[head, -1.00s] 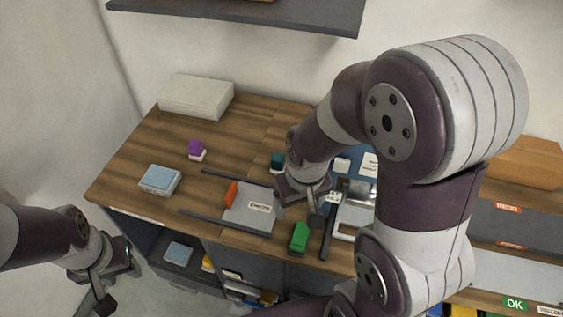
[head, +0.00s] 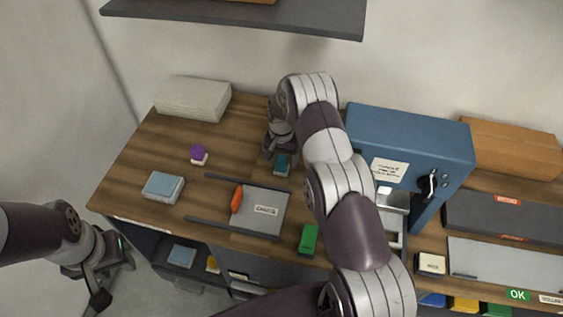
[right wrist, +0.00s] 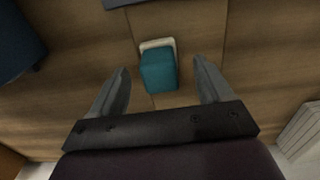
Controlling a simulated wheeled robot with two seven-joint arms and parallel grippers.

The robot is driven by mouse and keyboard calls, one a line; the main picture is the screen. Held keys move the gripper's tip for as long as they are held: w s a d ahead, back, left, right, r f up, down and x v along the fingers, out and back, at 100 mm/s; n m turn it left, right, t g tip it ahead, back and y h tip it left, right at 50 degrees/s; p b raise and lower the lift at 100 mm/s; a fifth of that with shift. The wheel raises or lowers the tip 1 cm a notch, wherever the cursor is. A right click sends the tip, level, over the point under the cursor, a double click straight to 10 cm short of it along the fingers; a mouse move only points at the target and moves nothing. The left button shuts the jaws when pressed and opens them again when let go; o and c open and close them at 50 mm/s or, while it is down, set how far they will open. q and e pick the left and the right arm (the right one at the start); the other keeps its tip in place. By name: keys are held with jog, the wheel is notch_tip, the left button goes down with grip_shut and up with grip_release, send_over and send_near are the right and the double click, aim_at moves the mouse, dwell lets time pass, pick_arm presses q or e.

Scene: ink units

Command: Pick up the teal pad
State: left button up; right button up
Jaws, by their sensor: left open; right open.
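The teal pad (head: 282,163) is a small teal block with a white end piece, on the wooden bench behind the grey tray. In the right wrist view the teal pad (right wrist: 158,71) lies between and just beyond my fingertips, with a gap on each side. My right gripper (head: 281,154) is open and empty, close over the pad; its open fingers (right wrist: 162,84) also show in the right wrist view. I cannot tell the exact height between them. My left gripper (head: 114,281) is open and empty, off the bench at the lower left.
A purple pad (head: 198,153), a light blue box (head: 163,187) and a white box (head: 193,98) lie to the left. The grey tray (head: 262,213) holds an orange item (head: 237,198). A green block (head: 308,239) is in front. A blue press (head: 405,135) stands right.

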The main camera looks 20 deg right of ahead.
aim_at(282, 158)
notch_tip(282, 158, down, 2)
jog(key=shift+d+f+p, duration=0.15)
jog(key=shift+p, duration=0.25)
jog(key=shift+f, duration=0.4)
jog(key=shift+w+f, duration=0.1)
jog(key=shift+w, duration=0.05)
pick_arm(q)
jog(key=shift+s+r, duration=0.1)
jog(key=shift+r, duration=0.7)
pick_arm(e)
jog(key=c, duration=1.1)
jog(key=shift+c, duration=0.2)
jog(key=shift+r+b, duration=0.45)
jog(key=shift+r, duration=0.15)
notch_tip(282, 158, up, 3)
jog(key=shift+d+f+b, duration=0.1)
jog(key=shift+d+b, duration=0.05)
jog(key=shift+b, duration=0.65)
pick_arm(q)
jog(key=shift+f+b, duration=1.65)
jog(key=shift+f, duration=1.15)
pick_arm(e)
jog(key=s+d+r, duration=0.4)
jog(key=d+r, duration=0.3)
jog(key=d, duration=0.3)
jog(key=shift+s+d, duration=0.15)
jog(key=shift+s, duration=0.2)
